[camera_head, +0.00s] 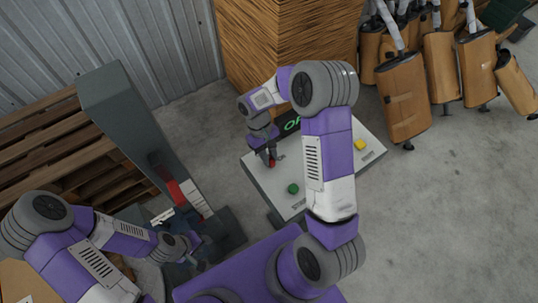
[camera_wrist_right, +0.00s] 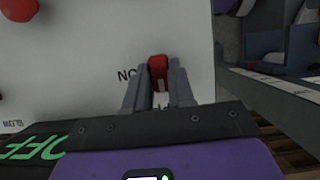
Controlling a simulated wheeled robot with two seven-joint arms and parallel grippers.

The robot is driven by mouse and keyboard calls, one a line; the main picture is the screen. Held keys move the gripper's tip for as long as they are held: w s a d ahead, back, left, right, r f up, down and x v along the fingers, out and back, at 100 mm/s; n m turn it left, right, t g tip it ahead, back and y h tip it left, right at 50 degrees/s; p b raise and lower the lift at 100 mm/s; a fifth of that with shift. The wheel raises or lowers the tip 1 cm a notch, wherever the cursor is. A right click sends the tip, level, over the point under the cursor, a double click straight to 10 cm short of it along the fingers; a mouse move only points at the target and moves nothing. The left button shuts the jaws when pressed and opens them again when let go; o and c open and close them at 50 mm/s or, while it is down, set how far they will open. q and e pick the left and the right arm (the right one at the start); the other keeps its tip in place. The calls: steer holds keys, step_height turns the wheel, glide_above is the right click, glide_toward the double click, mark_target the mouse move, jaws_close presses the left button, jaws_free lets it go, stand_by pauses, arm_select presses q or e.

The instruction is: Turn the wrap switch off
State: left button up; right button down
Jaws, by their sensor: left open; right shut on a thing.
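The wrap switch (camera_wrist_right: 158,70) is a small red lever on the light control panel (camera_head: 262,180). My right gripper (camera_head: 271,160) reaches down to the panel's left side. In the right wrist view its two fingers (camera_wrist_right: 159,88) are closed around the red lever. A label beside the lever appears upside down as "NO". The dark display (camera_head: 291,124) shows green letters, partly hidden by my right arm; in the right wrist view the display (camera_wrist_right: 32,148) reads "OFF". My left gripper (camera_head: 196,253) is open, low by the grey machine and away from the panel.
A green button (camera_head: 293,188) and a yellow button (camera_head: 360,145) sit on the panel. A round red knob (camera_wrist_right: 18,8) shows in the right wrist view. The grey machine (camera_head: 125,105) stands left, a wooden box (camera_head: 245,45) behind. Mufflers (camera_head: 403,100) hang at right.

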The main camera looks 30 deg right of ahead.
steer(key=c, duration=1)
jaws_free()
steer(key=shift+o, duration=0.2)
steer(key=v, duration=0.7)
steer(key=shift+r, duration=0.3)
steer(key=shift+w, duration=0.1)
